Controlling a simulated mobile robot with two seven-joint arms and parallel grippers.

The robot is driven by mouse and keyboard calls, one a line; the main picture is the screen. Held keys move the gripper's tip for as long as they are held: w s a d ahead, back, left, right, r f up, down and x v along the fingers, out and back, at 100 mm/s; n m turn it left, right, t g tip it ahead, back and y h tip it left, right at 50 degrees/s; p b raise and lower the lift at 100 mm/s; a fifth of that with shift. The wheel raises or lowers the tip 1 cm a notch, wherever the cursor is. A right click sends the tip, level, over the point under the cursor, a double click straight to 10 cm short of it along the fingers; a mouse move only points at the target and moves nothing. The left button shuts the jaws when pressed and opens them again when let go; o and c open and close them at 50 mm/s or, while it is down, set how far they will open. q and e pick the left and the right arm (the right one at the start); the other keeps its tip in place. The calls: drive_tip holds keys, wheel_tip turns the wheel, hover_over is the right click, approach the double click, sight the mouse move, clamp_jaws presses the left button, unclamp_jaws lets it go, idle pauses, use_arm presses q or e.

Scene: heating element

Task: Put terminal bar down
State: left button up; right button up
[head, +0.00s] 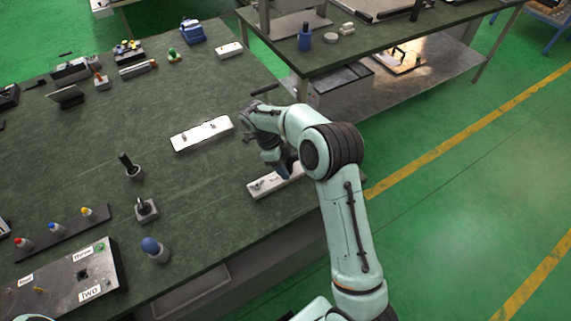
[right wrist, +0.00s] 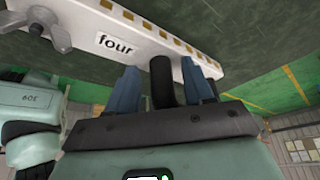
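The white terminal bar (head: 262,187), marked "four" in the right wrist view (right wrist: 82,27), has a row of gold contacts and a grey winged knob at one end. In the head view it appears to lie flat at the workbench's right edge, partly hidden by my right gripper (head: 284,168). In the right wrist view my right gripper (right wrist: 160,88) has its blue fingers on either side of the bar's black post (right wrist: 162,82), with a thin gap on each side. My left gripper is not in view.
A second white bar (head: 202,133) lies up and left on the dark green workbench (head: 195,185). A dark-handled tool (head: 131,165), a small stand (head: 146,208) and a blue-topped object (head: 155,249) stand farther left. The bench between them is clear.

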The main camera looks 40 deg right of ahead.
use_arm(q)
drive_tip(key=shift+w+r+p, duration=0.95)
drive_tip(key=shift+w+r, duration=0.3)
use_arm(e)
drive_tip(key=v, duration=1.2)
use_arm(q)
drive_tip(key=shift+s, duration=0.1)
